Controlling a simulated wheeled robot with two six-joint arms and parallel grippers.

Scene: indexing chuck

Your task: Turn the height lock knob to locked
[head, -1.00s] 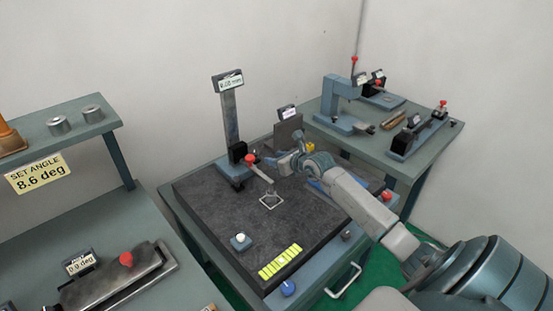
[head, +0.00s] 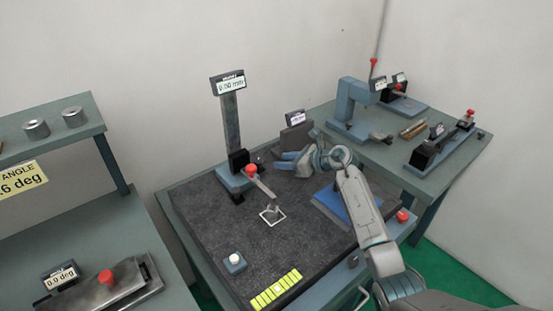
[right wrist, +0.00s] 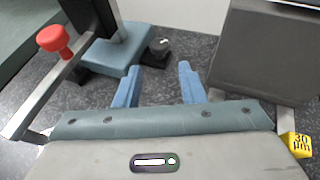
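The height gauge (head: 230,115) stands on the dark plate, and its display reads 0.00 mm. In the right wrist view a black knob with a white mark (right wrist: 159,46), likely the height lock knob, sits beside the gauge's blue base (right wrist: 120,48). I cannot read the mark. My right gripper (head: 282,161) is right of the gauge, fingers pointing left toward it. In the right wrist view its two blue fingers (right wrist: 158,82) are apart with nothing between them. The knob lies beyond the fingertips, roughly in line with the gap. My left gripper is not in view.
The gauge's red-knobbed arm (head: 262,186) reaches over the dark plate (head: 205,215). A grey block (right wrist: 265,55) stands close right of the fingers, with a yellow 30 µm block (right wrist: 298,144) nearby. A white button (head: 235,260) and yellow strip (head: 277,288) are at the front.

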